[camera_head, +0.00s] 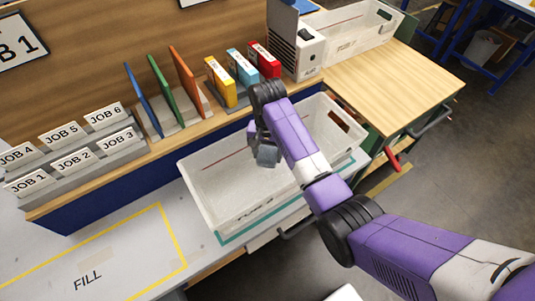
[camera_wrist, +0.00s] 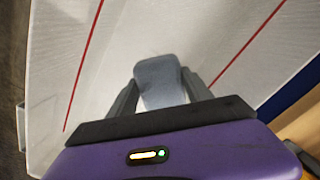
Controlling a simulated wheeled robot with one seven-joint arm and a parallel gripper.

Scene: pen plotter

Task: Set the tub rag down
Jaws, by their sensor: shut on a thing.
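My gripper (camera_wrist: 160,100) is shut on a grey-blue folded rag (camera_wrist: 158,78), which sticks out beyond the fingertips in the wrist view. In the head view the rag (camera_head: 267,156) hangs below my gripper, over the inside of a white tub (camera_head: 222,207). The tub stands on the bench and has red lines on its inner walls. The wrist view shows the tub's pale inside (camera_wrist: 215,35) around the rag. I cannot tell whether the rag touches the tub's floor. My arm hides part of the tub's right side.
Behind the tub is a wooden shelf with yellow (camera_head: 220,82), blue (camera_head: 243,68) and red (camera_head: 265,60) binders. A second white tub (camera_head: 352,36) stands at the back right. A marked FILL area (camera_head: 125,255) lies clear at the front left. A wooden top (camera_head: 400,85) is bare at right.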

